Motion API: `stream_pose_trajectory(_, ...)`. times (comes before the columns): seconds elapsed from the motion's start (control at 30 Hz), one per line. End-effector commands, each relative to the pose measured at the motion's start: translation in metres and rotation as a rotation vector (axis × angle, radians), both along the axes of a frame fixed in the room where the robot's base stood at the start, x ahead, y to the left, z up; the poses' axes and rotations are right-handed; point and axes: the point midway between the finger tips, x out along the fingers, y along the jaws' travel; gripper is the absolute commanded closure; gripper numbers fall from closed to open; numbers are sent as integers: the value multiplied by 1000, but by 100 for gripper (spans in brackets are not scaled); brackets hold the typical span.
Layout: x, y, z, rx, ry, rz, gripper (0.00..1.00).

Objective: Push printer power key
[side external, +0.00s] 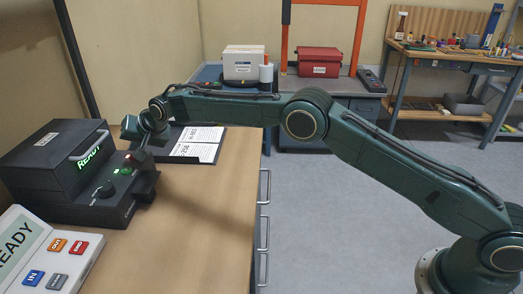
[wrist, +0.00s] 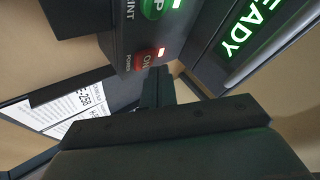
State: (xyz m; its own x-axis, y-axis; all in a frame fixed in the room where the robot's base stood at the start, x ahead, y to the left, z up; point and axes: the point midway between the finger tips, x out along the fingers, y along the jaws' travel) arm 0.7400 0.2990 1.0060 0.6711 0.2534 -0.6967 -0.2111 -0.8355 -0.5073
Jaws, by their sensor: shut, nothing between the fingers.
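The dark printer (side external: 50,165) stands on the left of the wooden desk, its screen glowing green with READY. In the wrist view its red power key (wrist: 146,60), marked ON and POWER, sits on the dark panel with a small lit lamp beside it. The green print key (wrist: 157,8) is next to it. My gripper (wrist: 160,72) is shut and empty, its tips close beside the power key. Whether they touch it I cannot tell. In the side view my gripper (side external: 134,153) points down over the printer's panel.
A keypad (side external: 45,255) with a READY display and coloured buttons lies at the front left. Printed sheets on a dark tray (side external: 190,146) lie behind the printer. The middle of the desk (side external: 195,215) is clear. A red box (side external: 319,62) stands on the back bench.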

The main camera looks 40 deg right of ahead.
Motion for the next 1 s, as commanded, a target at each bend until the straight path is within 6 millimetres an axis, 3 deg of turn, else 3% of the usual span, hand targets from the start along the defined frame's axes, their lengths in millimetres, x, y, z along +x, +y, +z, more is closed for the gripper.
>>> stream_pose_trajectory(1.0, 0, 0, -10, 0, 0, 0, 100)
